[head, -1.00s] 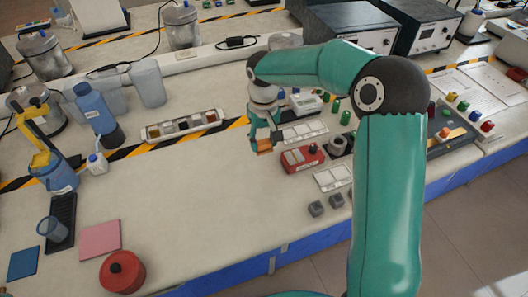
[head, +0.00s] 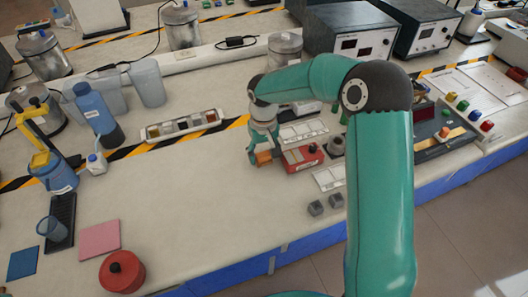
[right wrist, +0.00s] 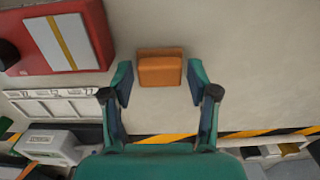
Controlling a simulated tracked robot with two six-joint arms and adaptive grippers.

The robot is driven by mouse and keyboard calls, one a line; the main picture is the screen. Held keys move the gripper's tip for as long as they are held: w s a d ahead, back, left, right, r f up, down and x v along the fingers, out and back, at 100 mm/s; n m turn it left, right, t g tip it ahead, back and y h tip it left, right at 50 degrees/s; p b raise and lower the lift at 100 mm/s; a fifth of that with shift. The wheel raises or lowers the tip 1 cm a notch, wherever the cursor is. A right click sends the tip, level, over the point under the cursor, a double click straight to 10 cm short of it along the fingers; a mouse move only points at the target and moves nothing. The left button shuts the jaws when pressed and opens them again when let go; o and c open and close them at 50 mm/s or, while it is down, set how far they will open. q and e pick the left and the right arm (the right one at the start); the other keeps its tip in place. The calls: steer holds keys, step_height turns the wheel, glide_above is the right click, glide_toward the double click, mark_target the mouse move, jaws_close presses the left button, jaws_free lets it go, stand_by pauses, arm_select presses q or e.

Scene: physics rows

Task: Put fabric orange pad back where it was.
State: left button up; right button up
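The orange pad (head: 264,157), a small block-like piece, is on the pale bench just left of the red box (head: 302,158). My right gripper (head: 264,150) is over it, pointing down. In the right wrist view the orange pad (right wrist: 160,69) lies between the two fingertips of my right gripper (right wrist: 160,85). A narrow gap shows on each side of the pad, so the fingers are open and not closed on it. The red box (right wrist: 62,38) is apart from the pad. My left gripper is not in view.
A sample tray (head: 182,125) stands left of my right gripper. A white panel (head: 303,132) is behind the red box, and grey cubes (head: 315,208) lie in front. A pink pad (head: 99,239) and red pot (head: 122,271) are front left. The middle bench is clear.

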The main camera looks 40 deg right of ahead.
mark_target(264, 155)
steer(key=shift+o, duration=0.2)
steer(key=shift+r, duration=0.1)
step_height(264, 155, up, 12)
stand_by(0.6)
stand_by(0.4)
